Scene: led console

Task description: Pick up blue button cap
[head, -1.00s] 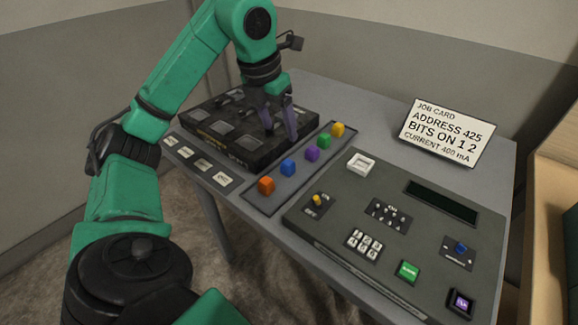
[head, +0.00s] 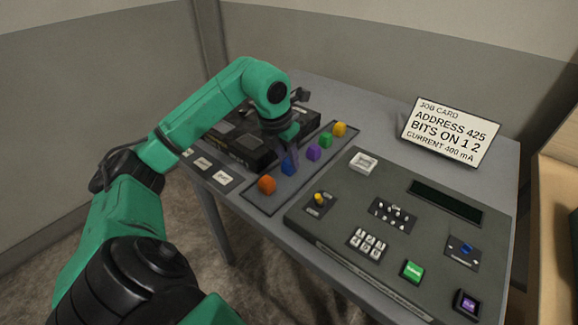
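The blue button cap (head: 288,169) sits in the row of coloured caps on the tray strip, between the orange cap (head: 267,184) and the purple cap (head: 313,153). My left gripper (head: 289,160) points down at the blue cap and partly covers it. Its fingers overlap the cap's upper part in the head view. I cannot tell whether the fingers touch the cap or are closed on it. My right gripper is not in view.
Green (head: 326,140) and yellow (head: 340,129) caps stand farther along the row. A dark box (head: 250,150) lies behind my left arm. The grey console (head: 335,225) is to the right, with a job card (head: 449,132) behind it.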

